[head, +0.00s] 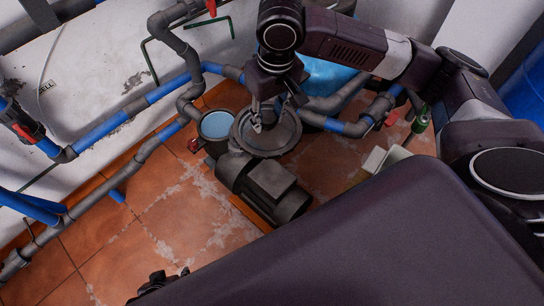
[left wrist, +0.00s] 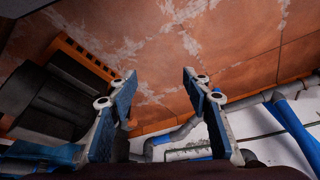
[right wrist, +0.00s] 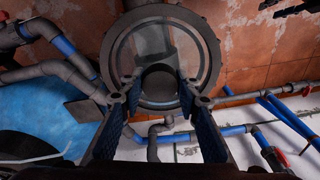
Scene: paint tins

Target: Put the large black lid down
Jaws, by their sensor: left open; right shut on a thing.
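My right gripper (head: 268,120) is shut on the lid's central knob. In the right wrist view, the fingers (right wrist: 153,92) close on the knob and the lid (right wrist: 205,42) spreads out beyond them. I cannot tell whether the lid touches anything beneath. My left gripper (left wrist: 158,83) is open and empty above the floor in the left wrist view. In the head view only a dark part shows at the bottom edge.
A dark motor (head: 265,187) lies just in front. Blue and grey pipes (head: 150,98) run along the wall. The tiled floor (head: 150,225) at left is clear.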

